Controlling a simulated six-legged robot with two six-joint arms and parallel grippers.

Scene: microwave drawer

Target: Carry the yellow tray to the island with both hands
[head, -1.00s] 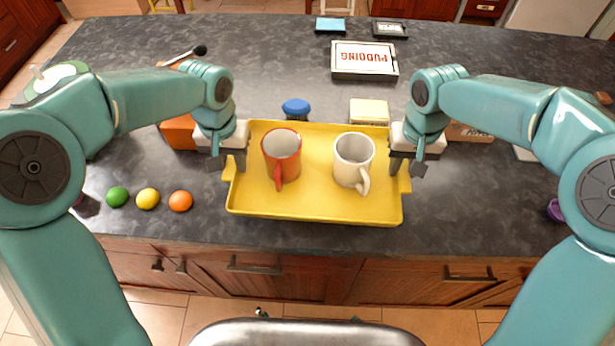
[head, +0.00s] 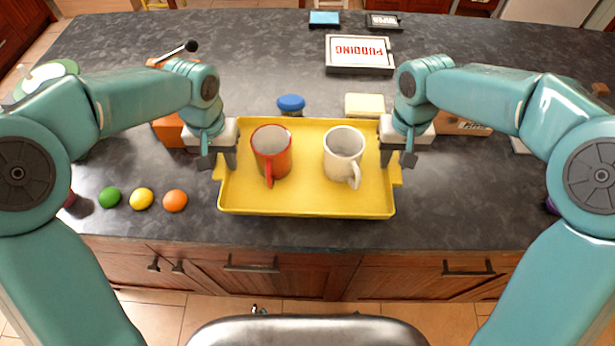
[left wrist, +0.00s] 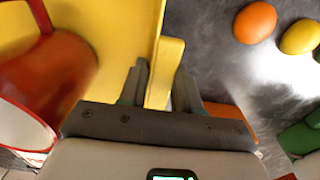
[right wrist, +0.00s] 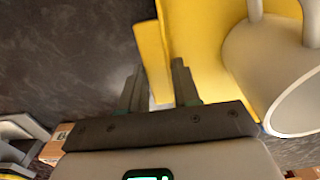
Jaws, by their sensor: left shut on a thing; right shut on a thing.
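The yellow tray (head: 306,200) is over the dark countertop near its front edge, in the middle of the head view. A red mug (head: 271,155) stands upright in its left half and a white mug (head: 343,155) in its right half. My left gripper (head: 219,160) is shut on the tray's left handle (left wrist: 165,72), seen between its fingers in the left wrist view. My right gripper (head: 396,158) is shut on the right handle (right wrist: 153,60). I cannot tell whether the tray's underside touches the counter.
Green (head: 110,198), yellow (head: 141,199) and orange (head: 175,201) fruits lie left of the tray. Behind it are a blue-topped item (head: 291,104), a pale yellow block (head: 364,105) and a pudding box (head: 359,54). Bare dark countertop (head: 460,210) lies to the right.

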